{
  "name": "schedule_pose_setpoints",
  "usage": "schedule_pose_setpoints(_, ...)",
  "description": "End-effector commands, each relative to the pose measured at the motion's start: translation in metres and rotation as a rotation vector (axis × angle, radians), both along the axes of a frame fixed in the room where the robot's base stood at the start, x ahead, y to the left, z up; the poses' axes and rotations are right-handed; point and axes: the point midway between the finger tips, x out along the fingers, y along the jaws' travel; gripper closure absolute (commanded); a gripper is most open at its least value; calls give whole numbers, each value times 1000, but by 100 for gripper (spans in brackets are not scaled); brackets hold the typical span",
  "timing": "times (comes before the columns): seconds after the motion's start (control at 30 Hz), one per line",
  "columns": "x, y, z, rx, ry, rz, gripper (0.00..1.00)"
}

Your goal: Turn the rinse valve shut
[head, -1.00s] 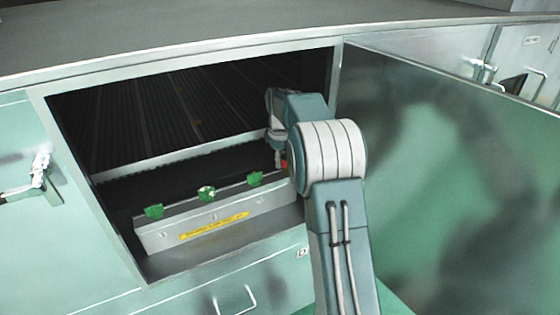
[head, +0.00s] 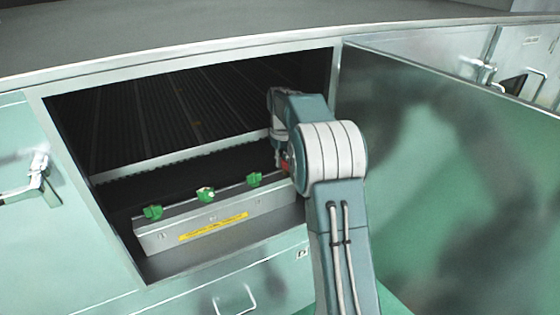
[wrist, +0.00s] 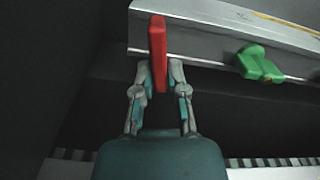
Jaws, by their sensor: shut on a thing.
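A red valve handle (wrist: 158,42) stands at the end of a row on a pale metal manifold box (wrist: 200,35). In the head view only a small red patch (head: 284,167) of it shows, beside my arm. My gripper (wrist: 160,76) has its two fingers closed on either side of the red handle near its lower end in the wrist view. The handle's pivot is not clear. A green valve handle (wrist: 260,64) is to the right of it in the wrist view, apart from the fingers. In the head view my arm hides most of the gripper.
Green handles (head: 205,195) line the manifold's top, with a yellow label on its front. The manifold sits inside a dark cabinet opening with a metal frame (head: 90,190). An open green door (head: 450,180) stands right of my arm. Dark ribbed panels fill the back.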

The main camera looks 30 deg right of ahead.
Motion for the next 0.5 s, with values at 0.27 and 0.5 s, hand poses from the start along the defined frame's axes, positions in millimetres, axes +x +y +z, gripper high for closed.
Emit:
schedule_pose_setpoints(0.27,-3,-4,-3,0,13,-167,100)
schedule_pose_setpoints(0.5,-3,-4,-3,0,14,-236,100)
